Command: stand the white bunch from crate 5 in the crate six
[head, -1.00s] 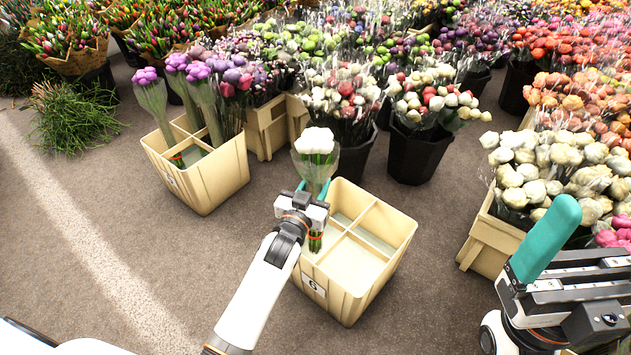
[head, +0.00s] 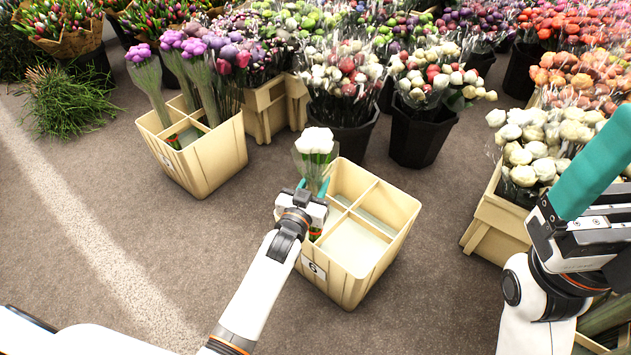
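The white bunch (head: 316,142) is upright, its clear wrap between the teal fingers of my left gripper (head: 312,187). My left gripper looks shut on the bunch, at the left side of crate six (head: 375,255). The lower stems show below the gripper, within the left front part of crate six; whether they touch its floor is hidden. Crate six is a cream divided crate, its other visible compartments empty. Crate 5 (head: 215,163) stands at the upper left with purple bunches in it. My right gripper (head: 598,165) is at the right edge, one teal finger showing; its opening cannot be told.
Black buckets (head: 418,138) of mixed flowers stand behind crate six. A cream crate (head: 483,232) of pale flowers stands to the right. Grey floor is clear left and in front of crate six.

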